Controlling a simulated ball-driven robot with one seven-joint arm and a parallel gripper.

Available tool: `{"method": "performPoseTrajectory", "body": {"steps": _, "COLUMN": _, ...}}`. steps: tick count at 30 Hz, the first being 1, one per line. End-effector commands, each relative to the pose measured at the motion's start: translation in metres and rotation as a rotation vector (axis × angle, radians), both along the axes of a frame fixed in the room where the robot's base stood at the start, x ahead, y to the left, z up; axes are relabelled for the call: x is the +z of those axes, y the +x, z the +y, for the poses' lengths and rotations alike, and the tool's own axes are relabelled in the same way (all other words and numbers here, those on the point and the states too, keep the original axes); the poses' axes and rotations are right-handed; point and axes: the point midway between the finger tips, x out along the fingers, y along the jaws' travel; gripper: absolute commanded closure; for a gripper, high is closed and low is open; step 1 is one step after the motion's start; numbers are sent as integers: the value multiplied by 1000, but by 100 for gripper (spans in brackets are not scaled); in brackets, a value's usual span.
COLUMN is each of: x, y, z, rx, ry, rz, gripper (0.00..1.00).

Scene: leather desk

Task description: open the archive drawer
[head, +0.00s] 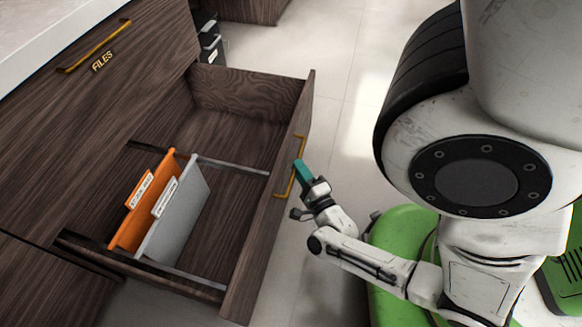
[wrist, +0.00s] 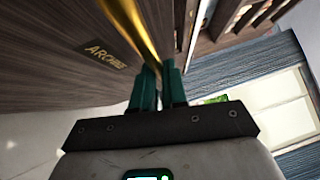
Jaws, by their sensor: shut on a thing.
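The archive drawer (head: 268,215) is pulled well out of the dark wood cabinet, and its inside shows in the head view. An orange folder (head: 130,228) and a grey folder (head: 185,215) stand in it. Its brass handle (head: 299,150) is on the front panel. My gripper (head: 300,168) has its green fingers at the handle. In the wrist view my gripper (wrist: 160,75) is shut on the brass handle (wrist: 130,25), and the front panel (wrist: 60,60) bears the word ARCHIVE, partly blurred.
A closed drawer marked FILES (head: 100,110) is above in the same cabinet, with its own brass handle (head: 95,45). Pale floor tiles (head: 345,75) are clear to the right of the drawer front. Dark binders (head: 210,40) stand behind the drawer.

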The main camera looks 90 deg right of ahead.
Motion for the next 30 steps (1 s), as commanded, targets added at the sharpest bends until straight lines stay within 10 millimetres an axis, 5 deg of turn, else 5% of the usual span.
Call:
{"method": "performPoseTrajectory", "body": {"steps": 15, "x": 2, "y": -4, "z": 2, "rx": 2, "ry": -3, "rz": -4, "gripper": 100}}
{"method": "performPoseTrajectory", "body": {"steps": 16, "x": 2, "y": -4, "z": 2, "rx": 2, "ry": -3, "rz": -4, "gripper": 87}}
{"method": "performPoseTrajectory", "body": {"steps": 24, "x": 1, "y": -4, "z": 1, "rx": 1, "ry": -1, "rz": -2, "gripper": 62}}
{"method": "performPoseTrajectory", "body": {"steps": 30, "x": 0, "y": -5, "z": 1, "rx": 1, "ry": -1, "rz": -1, "gripper": 62}}
